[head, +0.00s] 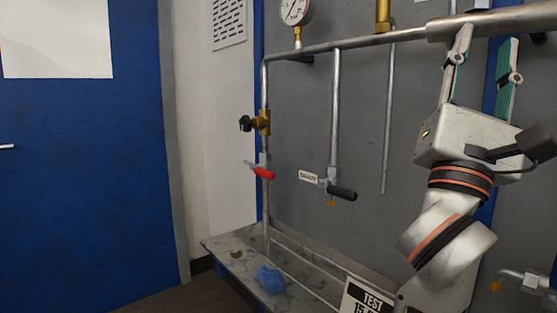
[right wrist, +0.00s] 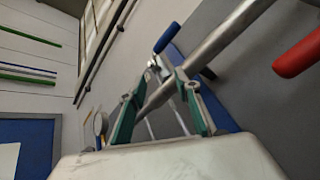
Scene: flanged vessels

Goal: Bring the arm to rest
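My right gripper (head: 488,40) is at the upper right of the head view, its fingers pointing up close to the thick horizontal pipe (head: 400,38). The two green-and-grey fingers stand well apart. In the right wrist view the gripper (right wrist: 158,86) also has its fingers spread. The pipe (right wrist: 222,42) runs across the space by the fingertips there; I cannot tell whether it touches them. No object is clearly held. My left gripper is in neither view.
A red-handled valve (head: 264,173), a black-handled valve (head: 342,193) and a gauge (head: 295,10) are on the pipework. A blue lump (head: 270,279) lies on the ledge (head: 222,243). A TEST sign (head: 369,299) stands below. A blue door (head: 80,180) is at left.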

